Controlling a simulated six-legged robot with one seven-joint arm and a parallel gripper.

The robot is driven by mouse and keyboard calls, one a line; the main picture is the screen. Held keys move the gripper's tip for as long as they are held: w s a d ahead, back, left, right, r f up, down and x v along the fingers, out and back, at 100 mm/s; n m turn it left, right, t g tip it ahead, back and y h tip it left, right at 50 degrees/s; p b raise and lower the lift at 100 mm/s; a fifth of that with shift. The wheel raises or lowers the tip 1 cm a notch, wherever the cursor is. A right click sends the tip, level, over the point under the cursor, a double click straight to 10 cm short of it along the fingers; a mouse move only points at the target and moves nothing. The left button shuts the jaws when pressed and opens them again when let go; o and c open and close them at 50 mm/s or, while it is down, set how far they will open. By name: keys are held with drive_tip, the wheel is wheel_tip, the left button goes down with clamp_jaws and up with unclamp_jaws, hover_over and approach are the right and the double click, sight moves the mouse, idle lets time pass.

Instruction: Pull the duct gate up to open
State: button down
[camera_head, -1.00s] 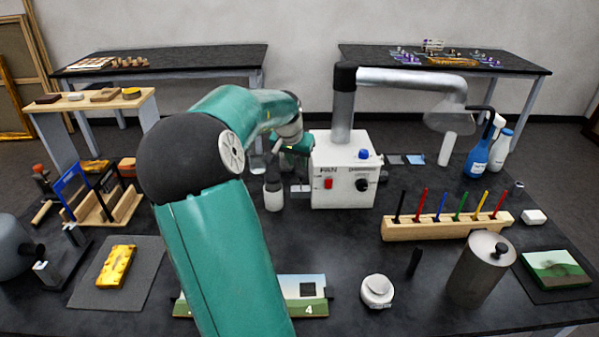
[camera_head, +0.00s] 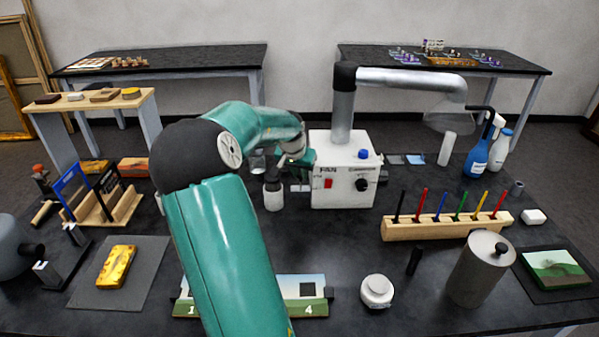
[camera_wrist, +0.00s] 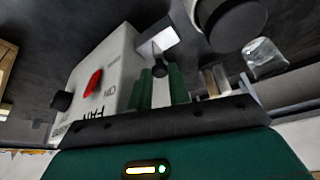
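The white fan box (camera_head: 343,170) stands at the table's middle, with a red switch and a blue button. A small grey plate (camera_head: 300,188) sticks out low on its left side; I cannot tell whether it is the duct gate. My gripper (camera_head: 302,160) is beside the box's upper left side, partly hidden by my arm. In the wrist view, green finger-like parts (camera_wrist: 160,85) flank a pale strip, with a small dark knob (camera_wrist: 160,69) at their tips and a white block (camera_wrist: 157,38) beyond. Whether the fingers touch the knob is unclear.
A grey duct pipe (camera_head: 410,78) rises from the box and bends right. A dark-capped jar (camera_head: 273,192) stands close left of the box. A pen rack (camera_head: 445,228) and a metal canister (camera_head: 481,270) stand to the right.

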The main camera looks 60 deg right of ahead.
drive_tip(key=shift+r, duration=1.25)
drive_tip(key=c, duration=1.6)
unclamp_jaws()
drive_tip(key=v, duration=1.3)
drive_tip(key=shift+a+r, duration=0.1)
drive_tip(key=shift+r, duration=0.25)
